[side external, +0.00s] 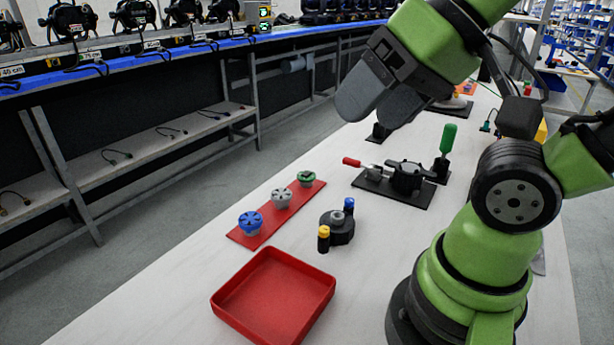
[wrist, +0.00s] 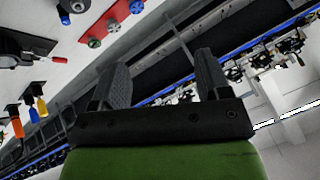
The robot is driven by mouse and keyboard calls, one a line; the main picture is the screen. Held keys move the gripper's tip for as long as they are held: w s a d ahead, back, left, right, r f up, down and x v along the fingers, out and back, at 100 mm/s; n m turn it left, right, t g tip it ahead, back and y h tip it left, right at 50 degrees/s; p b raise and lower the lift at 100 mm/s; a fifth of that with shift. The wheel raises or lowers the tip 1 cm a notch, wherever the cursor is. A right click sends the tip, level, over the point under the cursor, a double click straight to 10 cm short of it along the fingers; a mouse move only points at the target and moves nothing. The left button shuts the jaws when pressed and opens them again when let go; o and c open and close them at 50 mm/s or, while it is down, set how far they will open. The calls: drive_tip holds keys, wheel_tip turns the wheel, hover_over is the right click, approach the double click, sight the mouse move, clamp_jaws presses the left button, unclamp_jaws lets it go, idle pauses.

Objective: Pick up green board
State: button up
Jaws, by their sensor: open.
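The green board (side external: 305,177) is a small round green piece on top of a grey holder, at the far end of a red strip (side external: 260,230) in the side view. Next to it on the strip stand a plain grey holder (side external: 281,199) and one with a blue top (side external: 250,221). My gripper (side external: 375,108) is open and empty, high above the table, up and to the right of the green board. In the wrist view my gripper (wrist: 163,60) has nothing between its fingers.
A red tray (side external: 275,300) stands at the near end of the white table. A black fixture with blue and yellow knobs (side external: 338,227) stands right of the strip. A black fixture with a red handle (side external: 405,178) and a green-handled tool (side external: 447,145) stand farther back.

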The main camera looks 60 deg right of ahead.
drive_tip(key=m+g+h, duration=0.2)
drive_tip(key=m+g, duration=0.1)
drive_tip(key=m, duration=2.9)
hover_over(307, 174)
drive_tip(key=s, duration=0.3)
wheel_tip(307, 174, down, 23)
drive_tip(key=shift+x, duration=2.85)
drive_tip(key=shift+w, duration=0.15)
drive_tip(key=shift+c, duration=0.5)
